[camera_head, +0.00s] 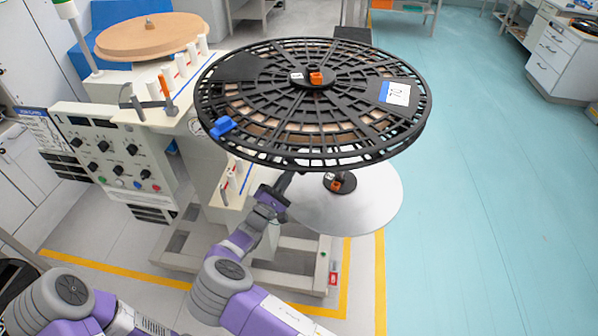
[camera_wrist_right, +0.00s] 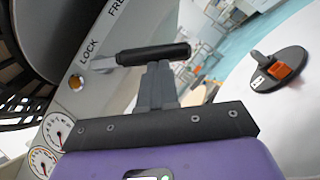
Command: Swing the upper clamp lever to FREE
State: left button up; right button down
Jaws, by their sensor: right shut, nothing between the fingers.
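In the right wrist view a clamp lever with a black cylindrical grip (camera_wrist_right: 153,55) and a short metal shaft sticks out from a pale panel (camera_wrist_right: 62,102). The panel is printed LOCK and, further up, FREE; the lever's shaft lies close to LOCK. My right gripper (camera_wrist_right: 158,75) is shut and empty, its fingertips right at the grip, seeming to meet its underside; contact cannot be told for sure. In the head view my right gripper (camera_head: 283,185) is under the large black reel (camera_head: 270,147), which hides the lever. My left gripper is out of the picture.
A white disc (camera_head: 370,205) with a black and orange hub (camera_head: 339,183) sits below the black reel. A control panel (camera_head: 115,152) with knobs stands to the left. A wooden disc (camera_head: 148,36) lies behind it. Gauges (camera_wrist_right: 55,130) show beside the gripper. The blue-green floor (camera_head: 490,200) is clear.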

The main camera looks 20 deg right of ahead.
jog(key=shift+s+d+r+n+t+y+p, duration=0.3)
jog(key=shift+d+r+n+t+p, duration=0.3)
jog(key=shift+n+p, duration=0.4)
jog(key=shift+s+d+r+n+t+y+p, duration=0.15)
jog(key=shift+s+d+r+n+t+p, duration=0.25)
jog(key=shift+n+t+p, duration=0.6)
jog(key=shift+s+d+r+n+t+y+p, duration=0.25)
jog(key=shift+d+r+n+t+p, duration=0.25)
jog(key=shift+n+p, duration=0.55)
jog(key=shift+d+f, duration=0.1)
jog(key=shift+f+b, duration=0.1)
jog(key=shift+b, duration=0.2)
jog(key=w+f+b+v, duration=0.1)
jog(key=f+v, duration=0.1)
jog(key=v, duration=1.1)
jog(key=shift+w+d+b, duration=0.2)
jog(key=shift+w+b, duration=0.05)
jog(key=shift+b, duration=0.15)
